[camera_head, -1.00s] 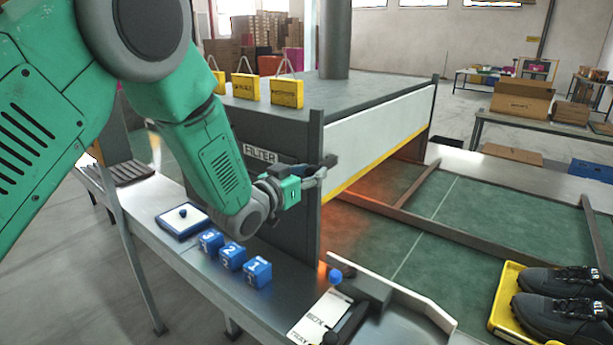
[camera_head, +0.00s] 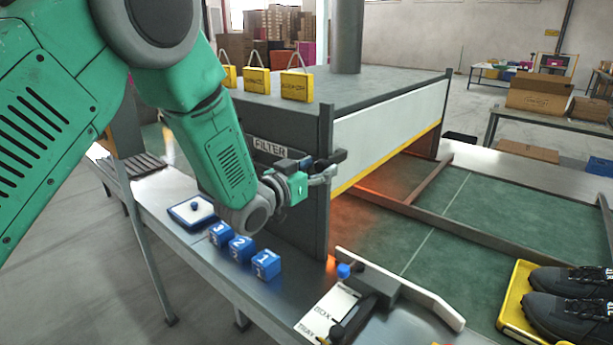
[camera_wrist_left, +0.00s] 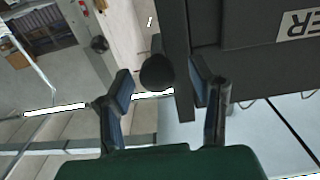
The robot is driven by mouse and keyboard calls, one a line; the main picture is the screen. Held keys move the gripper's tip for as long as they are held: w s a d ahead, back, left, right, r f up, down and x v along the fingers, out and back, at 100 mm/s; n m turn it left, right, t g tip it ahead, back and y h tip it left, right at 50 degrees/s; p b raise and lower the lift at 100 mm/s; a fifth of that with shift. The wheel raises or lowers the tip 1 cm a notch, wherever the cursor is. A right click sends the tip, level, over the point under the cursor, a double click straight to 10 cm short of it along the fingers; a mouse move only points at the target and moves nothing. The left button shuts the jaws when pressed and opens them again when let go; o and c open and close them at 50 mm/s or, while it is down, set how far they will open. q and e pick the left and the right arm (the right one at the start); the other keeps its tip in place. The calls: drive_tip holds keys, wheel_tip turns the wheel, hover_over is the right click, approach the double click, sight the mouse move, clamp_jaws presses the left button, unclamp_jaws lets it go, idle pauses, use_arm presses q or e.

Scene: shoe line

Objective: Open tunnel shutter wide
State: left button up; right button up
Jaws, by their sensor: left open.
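The tunnel (camera_head: 390,80) is a grey box. Its shutter (camera_head: 385,135) is a white panel with a yellow lower edge. An orange glow shows in the gap beneath that edge. My left gripper (camera_head: 328,168) is at the near corner post, beside the FILTER label (camera_head: 270,150). In the left wrist view the left gripper (camera_wrist_left: 165,90) is open, its fingers apart, with a dark round knob (camera_wrist_left: 157,72) between them. I cannot tell whether the fingers touch it. The label (camera_wrist_left: 297,24) also shows there. My right gripper is not in view.
Blue numbered cubes (camera_head: 242,249) and a blue-rimmed tray (camera_head: 193,212) stand on the metal ledge below my left arm. Dark shoes (camera_head: 570,300) sit on a yellow tray (camera_head: 514,304) at the right.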

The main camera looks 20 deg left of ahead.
use_arm(q)
drive_tip(key=v, duration=1)
drive_tip(key=shift+s+d, duration=0.2)
drive_tip(key=shift+s, duration=0.2)
drive_tip(key=s+a+f+n+g+y, duration=0.1)
drive_tip(key=s+f+g+y, duration=0.3)
drive_tip(key=f, duration=0.7)
drive_tip(key=s+a+f+n+g, duration=0.1)
drive_tip(key=s+f+g, duration=0.2)
drive_tip(key=s+f, duration=0.55)
drive_tip(key=s+a+f+g+y, duration=0.1)
drive_tip(key=s+f+g, duration=0.3)
drive_tip(key=s+f, duration=0.4)
drive_tip(key=s+a+f+n+g+y, duration=0.1)
drive_tip(key=s+f+g, duration=0.4)
drive_tip(key=s, duration=1)
wheel_tip(320, 180, down, 4)
drive_tip(key=shift+s+a+r+b, duration=0.2)
drive_tip(key=shift+a+r+b, duration=0.05)
drive_tip(key=shift+a+b, duration=0.05)
